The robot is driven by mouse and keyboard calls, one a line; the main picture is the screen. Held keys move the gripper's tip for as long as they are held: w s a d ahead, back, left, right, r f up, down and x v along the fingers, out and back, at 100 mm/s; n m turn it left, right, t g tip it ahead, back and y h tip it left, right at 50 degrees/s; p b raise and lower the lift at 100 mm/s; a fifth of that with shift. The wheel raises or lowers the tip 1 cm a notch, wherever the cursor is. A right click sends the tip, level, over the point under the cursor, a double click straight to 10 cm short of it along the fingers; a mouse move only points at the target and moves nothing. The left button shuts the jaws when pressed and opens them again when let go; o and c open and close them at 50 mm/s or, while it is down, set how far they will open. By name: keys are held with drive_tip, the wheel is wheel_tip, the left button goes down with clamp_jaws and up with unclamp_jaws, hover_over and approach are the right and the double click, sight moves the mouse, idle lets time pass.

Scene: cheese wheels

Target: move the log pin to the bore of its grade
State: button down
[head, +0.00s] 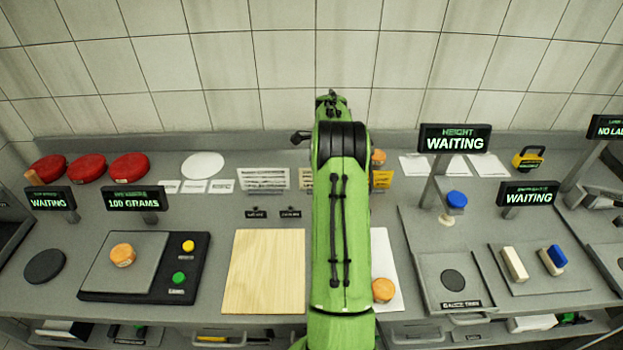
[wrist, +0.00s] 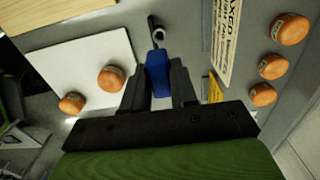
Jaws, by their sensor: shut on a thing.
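In the wrist view my gripper (wrist: 158,85) is shut on a blue piece (wrist: 158,72), which I take for the log pin. A dark, metal-ended rod (wrist: 155,32) shows just beyond it; I cannot tell whether it is part of the pin or separate. In the head view my green arm hides the gripper and the pin. I cannot make out any bore or its grade marking in either view.
A white mat (wrist: 75,58) holds orange cheeses (wrist: 110,78); several more (wrist: 290,28) stand at the right near a printed card (wrist: 228,40). A wooden board (head: 262,272), scale (head: 110,268) and height-sign post (head: 428,195) flank my arm.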

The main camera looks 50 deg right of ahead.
idle(0.3)
drive_tip(key=shift+w+f+b, duration=0.1)
drive_tip(key=shift+f+b, duration=1.65)
drive_tip(key=shift+f, duration=1.2)
drive_tip(key=shift+a+f+b, duration=0.1)
drive_tip(key=shift+f+b, duration=1.1)
drive_tip(key=shift+f, duration=0.8)
drive_tip(key=c, duration=0.8)
unclamp_jaws()
wheel_tip(320, 180, up, 16)
drive_tip(key=p, duration=0.2)
drive_tip(key=shift+f+p, duration=0.1)
drive_tip(key=shift+p, duration=0.2)
